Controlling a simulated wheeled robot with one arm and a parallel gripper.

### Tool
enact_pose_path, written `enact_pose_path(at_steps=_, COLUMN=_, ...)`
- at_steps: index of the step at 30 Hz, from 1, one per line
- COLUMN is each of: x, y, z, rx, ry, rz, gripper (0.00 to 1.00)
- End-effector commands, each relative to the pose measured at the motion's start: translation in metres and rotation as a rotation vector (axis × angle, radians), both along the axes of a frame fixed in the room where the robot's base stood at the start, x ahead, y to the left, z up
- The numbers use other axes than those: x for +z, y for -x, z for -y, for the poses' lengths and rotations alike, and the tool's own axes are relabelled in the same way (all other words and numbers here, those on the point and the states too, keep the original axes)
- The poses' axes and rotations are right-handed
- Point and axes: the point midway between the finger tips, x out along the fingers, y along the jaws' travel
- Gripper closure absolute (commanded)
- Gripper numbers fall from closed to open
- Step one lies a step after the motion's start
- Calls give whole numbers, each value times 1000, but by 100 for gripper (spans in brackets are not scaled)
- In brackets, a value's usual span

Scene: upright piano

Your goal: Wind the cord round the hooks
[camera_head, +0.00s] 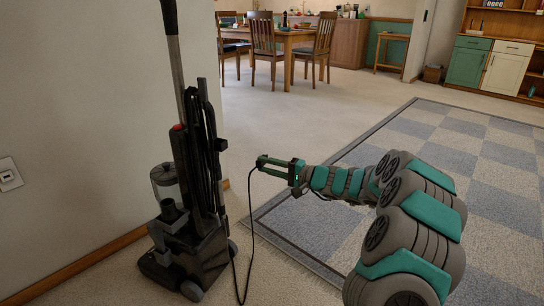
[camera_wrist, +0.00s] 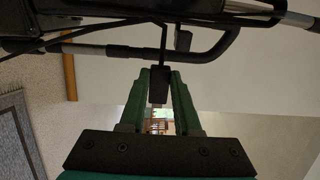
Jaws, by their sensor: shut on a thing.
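An upright vacuum cleaner (camera_head: 205,245) in black and grey stands by the wall at left in the head view. Its dark cord (camera_head: 251,225) hangs from my gripper to the floor and loops back towards the cleaner's base. My gripper (camera_head: 262,162) is to the right of the cleaner's body, apart from it. In the wrist view my green fingers (camera_wrist: 160,78) are shut on a black piece (camera_wrist: 158,88), seemingly the cord's end. A dark protrusion (camera_head: 220,144), perhaps a hook, sticks out from the cleaner's right side.
A wall socket (camera_head: 8,174) is on the wall at left. A checked rug (camera_head: 440,150) covers the floor at right. A dining table (camera_head: 290,38) with chairs and cabinets stand far back. The carpet between cleaner and table is clear.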

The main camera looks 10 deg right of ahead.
Motion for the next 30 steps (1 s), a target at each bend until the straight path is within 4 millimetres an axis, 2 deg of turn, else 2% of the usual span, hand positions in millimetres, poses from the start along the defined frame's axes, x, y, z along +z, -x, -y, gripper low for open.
enact_pose_path(at_steps=1, x=-15, y=0, z=0, rx=0, ry=-1, rz=-3, gripper=100)
enact_pose_path(at_steps=9, x=-87, y=0, z=1, rx=-2, ry=1, rz=-7, gripper=100)
enact_pose_path(at_steps=21, x=-188, y=0, z=1, rx=-1, ry=1, rz=-6, gripper=100)
enact_pose_path(at_steps=26, x=-221, y=1, z=1, rx=-1, ry=-2, rz=-5, gripper=100)
enact_pose_path(at_steps=30, x=-239, y=0, z=1, rx=-2, ry=0, rz=0, gripper=100)
